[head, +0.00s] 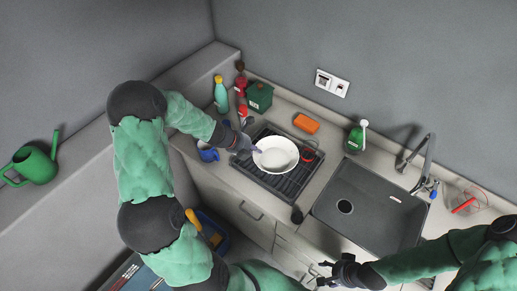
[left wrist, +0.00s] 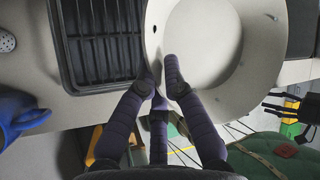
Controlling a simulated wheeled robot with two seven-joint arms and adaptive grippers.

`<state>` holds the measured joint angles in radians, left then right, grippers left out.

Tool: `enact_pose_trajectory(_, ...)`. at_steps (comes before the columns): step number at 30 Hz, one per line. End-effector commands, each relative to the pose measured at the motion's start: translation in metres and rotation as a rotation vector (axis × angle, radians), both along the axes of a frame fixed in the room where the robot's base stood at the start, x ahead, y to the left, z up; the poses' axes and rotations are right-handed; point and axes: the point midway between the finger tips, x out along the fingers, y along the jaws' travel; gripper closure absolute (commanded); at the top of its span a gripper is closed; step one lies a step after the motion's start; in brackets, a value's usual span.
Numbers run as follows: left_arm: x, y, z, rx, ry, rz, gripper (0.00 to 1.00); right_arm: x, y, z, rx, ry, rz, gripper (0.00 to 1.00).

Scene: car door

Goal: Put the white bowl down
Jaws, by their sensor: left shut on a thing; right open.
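The white bowl (head: 276,153) appears over the black drying rack (head: 283,186) on the counter in the head view. My left gripper (head: 250,147) is shut on the bowl's rim at its left side. In the left wrist view the bowl (left wrist: 207,45) fills the upper middle, with the gripper's fingers (left wrist: 163,76) at its near rim. The rack (left wrist: 99,40) shows to the left of the bowl there. The gap between the bowl's underside and the rack is hidden. My right gripper (head: 332,272) is open and empty, in front of the counter.
A dark red-and-black item (head: 308,154) stands close to the bowl's right. A blue mug (head: 208,152) is left of the rack; an orange sponge (head: 306,123) lies behind it. The sink (head: 365,207) and faucet (head: 424,150) are to the right. A green box (head: 259,97) stands at the back.

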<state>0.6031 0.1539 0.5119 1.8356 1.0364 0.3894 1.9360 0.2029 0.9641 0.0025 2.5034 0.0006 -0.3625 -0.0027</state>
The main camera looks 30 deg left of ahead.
Motion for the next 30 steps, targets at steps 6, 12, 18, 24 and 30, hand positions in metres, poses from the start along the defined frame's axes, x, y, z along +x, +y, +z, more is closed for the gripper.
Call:
enact_pose_trajectory(6, 0.032, 0.022, -0.016, 0.0, 0.0, 0.001, 1.0, 0.0, 0.0, 0.004, 0.0, 0.0, 0.0, 0.43)
enact_pose_trajectory(12, 0.054, 0.037, -0.045, -0.002, 0.001, 0.001, 1.0, 0.0, 0.0, 0.003, 0.0, -0.001, 0.0, 0.43)
enact_pose_trajectory(18, 0.071, 0.049, -0.067, -0.001, 0.001, 0.002, 1.0, 0.0, 0.0, 0.002, 0.0, 0.0, 0.0, 0.43)
enact_pose_trajectory(24, 0.077, 0.053, -0.075, -0.001, 0.0, 0.002, 1.0, 0.0, 0.0, 0.002, 0.0, 0.0, 0.0, 0.43)
enact_pose_trajectory(30, 0.08, 0.055, -0.093, -0.001, 0.001, 0.001, 1.0, 0.0, 0.0, 0.001, 0.0, -0.001, 0.0, 0.43)
